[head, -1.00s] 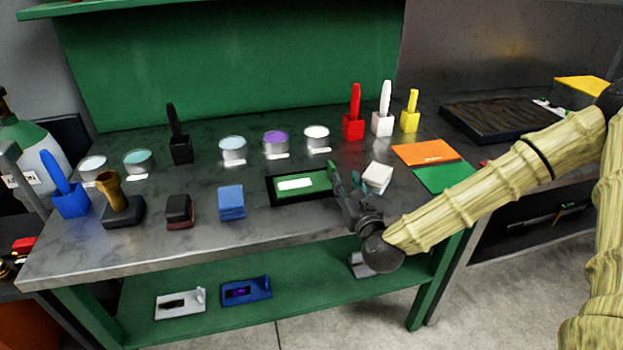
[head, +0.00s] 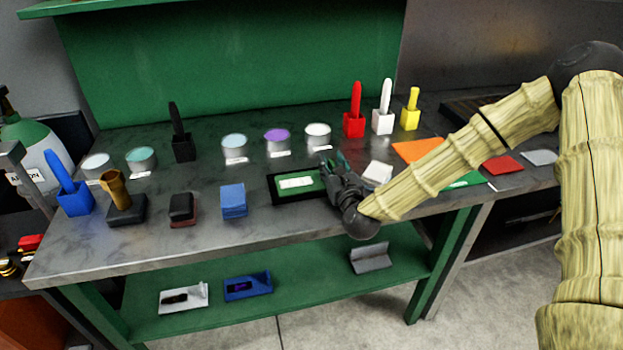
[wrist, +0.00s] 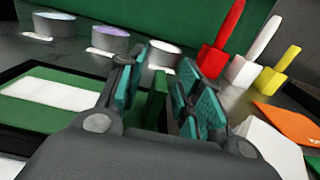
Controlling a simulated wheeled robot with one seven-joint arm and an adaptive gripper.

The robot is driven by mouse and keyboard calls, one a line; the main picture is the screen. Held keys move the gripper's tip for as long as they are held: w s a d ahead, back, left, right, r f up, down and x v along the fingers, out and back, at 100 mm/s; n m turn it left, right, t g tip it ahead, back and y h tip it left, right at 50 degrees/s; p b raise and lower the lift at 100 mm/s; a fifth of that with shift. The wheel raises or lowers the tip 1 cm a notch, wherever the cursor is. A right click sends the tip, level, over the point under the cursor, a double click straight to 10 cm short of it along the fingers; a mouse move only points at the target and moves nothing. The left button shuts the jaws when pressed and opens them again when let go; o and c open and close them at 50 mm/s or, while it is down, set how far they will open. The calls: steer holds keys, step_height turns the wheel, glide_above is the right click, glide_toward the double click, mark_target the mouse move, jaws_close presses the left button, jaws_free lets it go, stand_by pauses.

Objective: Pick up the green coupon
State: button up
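My gripper (head: 335,164) is at the right end of a black-framed green tray (head: 272,190) on the bench. In the wrist view my gripper (wrist: 162,92) is open, its teal-padded fingers apart. A thin upright green piece (wrist: 156,100), which looks like the green coupon, stands between the fingers, closer to the left one. A gap shows on its right side, and I cannot tell whether it touches the left finger. In the head view the gripper mostly hides this piece. A flat green sheet (head: 466,181) lies farther right, partly behind my arm.
A white block (head: 377,173) sits just right of the gripper. Red (head: 354,124), white (head: 383,122) and yellow (head: 410,119) handled holders stand behind. An orange sheet (head: 415,149) lies right. Round tins, including a purple-topped one (head: 277,139), stand at the back.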

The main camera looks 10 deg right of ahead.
jaws_close()
steer(key=shift+r, duration=0.15)
steer(key=shift+r, duration=0.1)
steer(key=shift+d+r+b, duration=0.1)
steer(key=shift+r+b, duration=0.35)
steer(key=shift+r, duration=0.75)
steer(key=s+r+p, duration=0.2)
steer(key=s+p, duration=0.1)
steer(key=s, duration=1.2)
steer(key=shift+s+a+r+p, duration=0.2)
steer(key=shift+s+a+p, duration=0.1)
steer(key=shift+s+p, duration=0.1)
